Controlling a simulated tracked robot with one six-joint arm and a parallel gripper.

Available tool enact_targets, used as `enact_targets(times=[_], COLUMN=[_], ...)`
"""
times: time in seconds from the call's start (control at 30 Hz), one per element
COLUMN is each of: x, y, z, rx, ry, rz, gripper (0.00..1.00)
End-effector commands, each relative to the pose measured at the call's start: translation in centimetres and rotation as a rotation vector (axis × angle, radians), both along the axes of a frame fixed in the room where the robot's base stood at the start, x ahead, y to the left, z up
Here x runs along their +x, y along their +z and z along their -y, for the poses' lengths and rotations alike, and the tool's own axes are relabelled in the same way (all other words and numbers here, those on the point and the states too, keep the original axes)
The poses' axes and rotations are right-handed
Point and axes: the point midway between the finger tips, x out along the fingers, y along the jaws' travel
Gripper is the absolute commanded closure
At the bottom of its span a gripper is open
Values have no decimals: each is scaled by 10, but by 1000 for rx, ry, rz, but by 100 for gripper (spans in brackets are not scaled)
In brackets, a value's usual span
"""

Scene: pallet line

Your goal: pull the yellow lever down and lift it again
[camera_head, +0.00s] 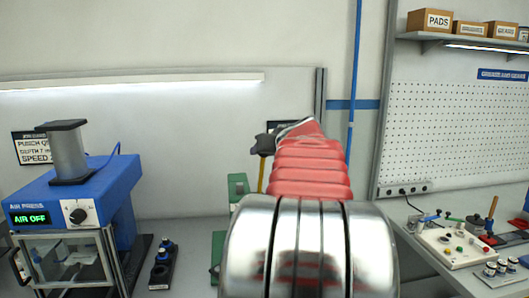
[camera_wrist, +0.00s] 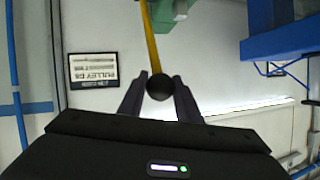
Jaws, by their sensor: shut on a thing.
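The yellow lever (camera_wrist: 150,38) ends in a black ball knob (camera_wrist: 159,88). My gripper (camera_wrist: 160,80) is shut on the knob, with one finger on each side of it in the wrist view. In the head view the lever (camera_head: 262,174) runs down from my gripper (camera_head: 263,142), close to upright. The green press (camera_head: 238,186) stands beside it, mostly hidden behind my arm. The lever's lower end and pivot are hidden there.
A blue air press (camera_head: 85,195) reading "AIR OFF" stands at the left, with a small black fixture (camera_head: 162,265) beside it. At the right a bench holds a control board (camera_head: 462,245) below a pegboard (camera_head: 455,130). A framed sign (camera_wrist: 93,70) hangs on the wall.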

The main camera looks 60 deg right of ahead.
Motion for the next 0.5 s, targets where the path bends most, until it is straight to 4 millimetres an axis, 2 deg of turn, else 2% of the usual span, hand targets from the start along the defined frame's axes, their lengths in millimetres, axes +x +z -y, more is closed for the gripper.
enact_targets(times=[0.07,0.1,0.33,0.5], x=[0,0,0,0], y=[1,1,2,2], z=[3,3,2,1], rx=[-2,-3,-3,-3], ry=[-6,-6,-4,-4], rz=[3,4,3,3], gripper=[100,68,52,51])
